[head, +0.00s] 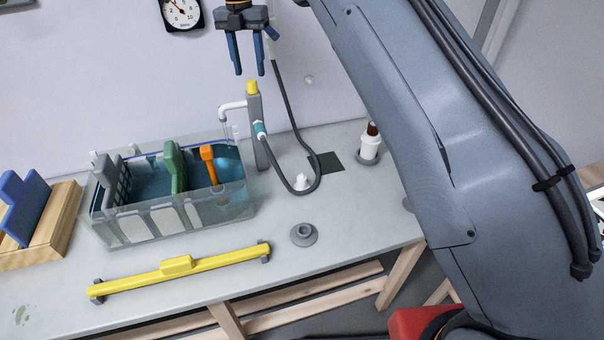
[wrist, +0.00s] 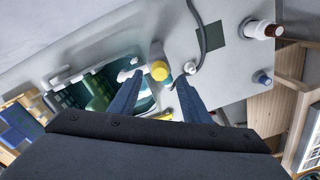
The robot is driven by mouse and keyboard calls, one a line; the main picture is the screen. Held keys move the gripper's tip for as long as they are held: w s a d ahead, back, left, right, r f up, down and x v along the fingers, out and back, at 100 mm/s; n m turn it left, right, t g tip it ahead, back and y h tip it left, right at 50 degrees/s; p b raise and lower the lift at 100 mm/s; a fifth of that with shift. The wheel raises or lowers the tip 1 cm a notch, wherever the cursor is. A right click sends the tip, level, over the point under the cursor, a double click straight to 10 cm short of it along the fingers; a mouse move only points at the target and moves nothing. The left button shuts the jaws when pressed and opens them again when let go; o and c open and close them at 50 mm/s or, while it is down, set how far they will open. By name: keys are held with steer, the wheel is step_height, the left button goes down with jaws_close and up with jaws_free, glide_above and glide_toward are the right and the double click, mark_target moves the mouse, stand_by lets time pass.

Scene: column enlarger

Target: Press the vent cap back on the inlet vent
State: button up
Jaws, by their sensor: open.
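My gripper (head: 252,60) is open and empty, hanging high above the back of the bench, in front of the wall. Its two blue fingers also show in the wrist view (wrist: 158,82). I cannot tell for sure which parts are the vent cap and the inlet vent. A grey, round, stepped piece with a wide base (head: 303,235) sits on the bench in front. A small white fitting (head: 300,182) stands near the hose loop. A grey post (head: 254,125) carries a yellow top (head: 252,87), seen between the fingertips in the wrist view (wrist: 160,70).
A clear tank (head: 160,222) with green, grey and orange pieces stands at left. A yellow bar (head: 215,260) lies in front. A dark hose (head: 285,105) loops beside the post. A white bottle (head: 369,147) stands at back right. My arm hides the bench's right end.

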steer(key=shift+r+p, duration=0.7)
steer(key=shift+r, duration=1.15)
step_height(320, 180, up, 8)
steer(key=b, duration=0.2)
steer(key=shift+a+f, duration=0.15)
steer(key=shift+a, duration=0.05)
